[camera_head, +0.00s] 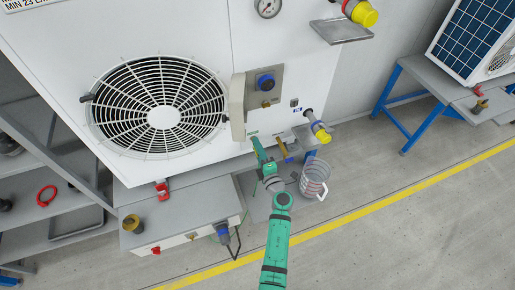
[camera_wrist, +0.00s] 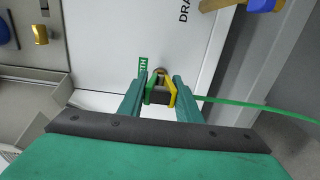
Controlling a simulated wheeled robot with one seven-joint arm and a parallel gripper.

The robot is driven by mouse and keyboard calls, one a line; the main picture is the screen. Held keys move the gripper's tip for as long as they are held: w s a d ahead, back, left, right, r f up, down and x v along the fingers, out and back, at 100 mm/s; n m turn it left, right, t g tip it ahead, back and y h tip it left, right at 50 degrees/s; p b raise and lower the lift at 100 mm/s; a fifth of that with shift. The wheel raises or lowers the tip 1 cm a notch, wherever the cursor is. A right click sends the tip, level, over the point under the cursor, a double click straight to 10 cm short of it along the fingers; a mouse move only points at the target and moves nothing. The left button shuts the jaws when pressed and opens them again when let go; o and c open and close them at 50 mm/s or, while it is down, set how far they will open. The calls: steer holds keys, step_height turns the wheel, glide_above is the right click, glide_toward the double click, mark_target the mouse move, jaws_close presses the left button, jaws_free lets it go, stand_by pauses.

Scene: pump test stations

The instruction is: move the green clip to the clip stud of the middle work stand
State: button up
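My gripper (camera_wrist: 161,90) is shut on the green clip (camera_wrist: 158,97), which shows yellow, green and dark parts between the two fingers. A green cable (camera_wrist: 255,105) runs from the clip to the right. A small brass-coloured stud (camera_wrist: 159,71) sits just beyond the clip, beside a green label ending in "RTH" (camera_wrist: 143,68). I cannot tell whether the clip touches the stud. In the head view, my gripper (camera_head: 259,145) is at the lower right front of the white fan unit (camera_head: 205,50). The clip is too small to make out there.
A clear jug (camera_head: 314,176) stands below. Grey shelves (camera_head: 45,165) are at left. A blue-legged stand (camera_head: 396,112) is at right. Open floor (camera_head: 420,210) lies at lower right.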

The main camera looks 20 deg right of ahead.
jaws_close()
steer(key=shift+a, duration=0.1)
steer(key=shift+s, duration=2.8)
steer(key=shift+s+d, duration=0.25)
steer(key=shift+s, duration=0.05)
steer(key=shift+a+f, duration=0.1)
